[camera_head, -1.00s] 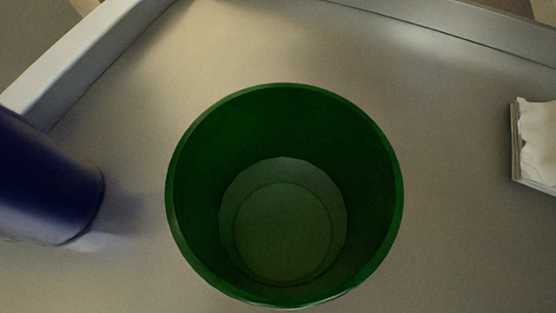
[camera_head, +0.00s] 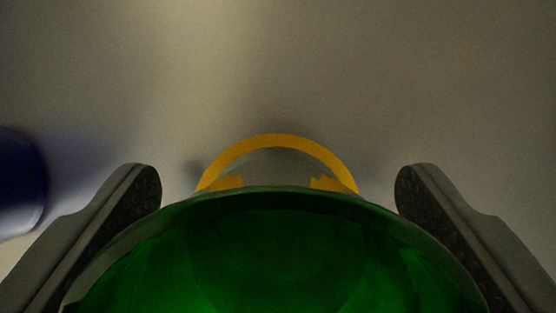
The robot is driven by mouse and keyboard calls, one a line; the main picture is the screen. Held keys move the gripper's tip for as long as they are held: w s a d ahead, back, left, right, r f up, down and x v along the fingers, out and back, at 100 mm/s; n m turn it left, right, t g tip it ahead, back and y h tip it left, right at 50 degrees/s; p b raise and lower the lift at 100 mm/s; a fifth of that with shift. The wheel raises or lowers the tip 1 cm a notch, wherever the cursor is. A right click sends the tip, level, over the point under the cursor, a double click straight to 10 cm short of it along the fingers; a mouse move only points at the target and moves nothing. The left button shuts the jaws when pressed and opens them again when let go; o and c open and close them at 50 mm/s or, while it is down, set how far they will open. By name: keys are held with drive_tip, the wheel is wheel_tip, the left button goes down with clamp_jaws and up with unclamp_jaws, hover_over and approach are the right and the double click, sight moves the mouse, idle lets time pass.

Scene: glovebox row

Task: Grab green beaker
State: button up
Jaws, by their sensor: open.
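The green beaker (camera_head: 280,255) fills the bottom middle of the view, seen close from above, its far rim curving across and its near part cut off by the lower edge. My gripper (camera_head: 278,182) is open, with one dark-padded finger on each side of the beaker. The fingertips reach just past the far rim. A gap shows between each fingertip and the beaker's far side; lower down, I cannot tell whether the fingers touch it. A yellow-orange arc (camera_head: 277,141) shows just beyond the rim.
A dark blue cylindrical object (camera_head: 18,185) stands at the left edge, partly cut off, left of my left finger. The grey surface (camera_head: 330,60) beyond the beaker is clear.

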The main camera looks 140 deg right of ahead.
drive_tip(key=shift+a, duration=0.1)
drive_tip(key=shift+c, duration=0.2)
drive_tip(key=c, duration=1.1)
drive_tip(key=shift+r, duration=0.15)
